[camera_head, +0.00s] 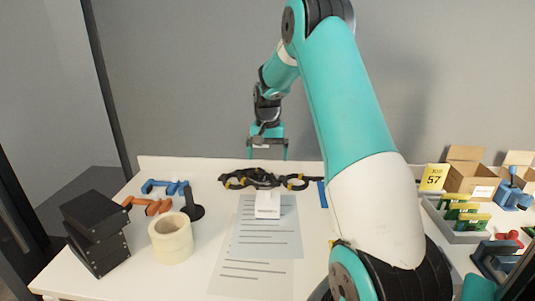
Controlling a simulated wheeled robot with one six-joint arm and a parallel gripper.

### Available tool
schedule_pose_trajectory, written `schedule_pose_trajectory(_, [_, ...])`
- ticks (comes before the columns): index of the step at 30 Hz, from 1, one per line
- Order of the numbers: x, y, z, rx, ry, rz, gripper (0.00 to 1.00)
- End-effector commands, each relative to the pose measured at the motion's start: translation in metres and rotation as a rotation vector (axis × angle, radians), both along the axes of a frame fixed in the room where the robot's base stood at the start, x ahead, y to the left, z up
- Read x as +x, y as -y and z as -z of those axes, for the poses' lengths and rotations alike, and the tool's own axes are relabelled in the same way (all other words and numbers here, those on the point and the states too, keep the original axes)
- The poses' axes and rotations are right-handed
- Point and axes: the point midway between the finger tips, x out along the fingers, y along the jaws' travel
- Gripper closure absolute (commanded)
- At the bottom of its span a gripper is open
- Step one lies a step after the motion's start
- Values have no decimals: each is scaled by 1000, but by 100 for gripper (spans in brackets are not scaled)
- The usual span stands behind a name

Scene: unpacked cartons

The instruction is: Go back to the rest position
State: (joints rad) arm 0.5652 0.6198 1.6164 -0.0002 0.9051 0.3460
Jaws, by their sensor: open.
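My gripper (267,150) hangs at the end of my teal and white arm, above the back part of the white table (190,285). Its two thin fingers point down and stand apart, with nothing between them. Below it lies a black cable-like bundle with yellow parts (262,179), and the gripper looks apart from it. A small white box (267,205) stands on the printed sheets in front of the bundle. My arm's upper links hide part of the table's right side.
At left are stacked black boxes (97,230), tape rolls (171,238), an orange clamp (147,205) and a blue clamp (164,187). At right are a grey tray (452,233), a yellow sign (433,177) and open cartons (470,179). A wall stands behind the table.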

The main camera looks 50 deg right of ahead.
Motion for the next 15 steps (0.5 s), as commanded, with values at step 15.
schedule_pose_trajectory(15, [5, -50, -23, 14, 27, -138, 0])
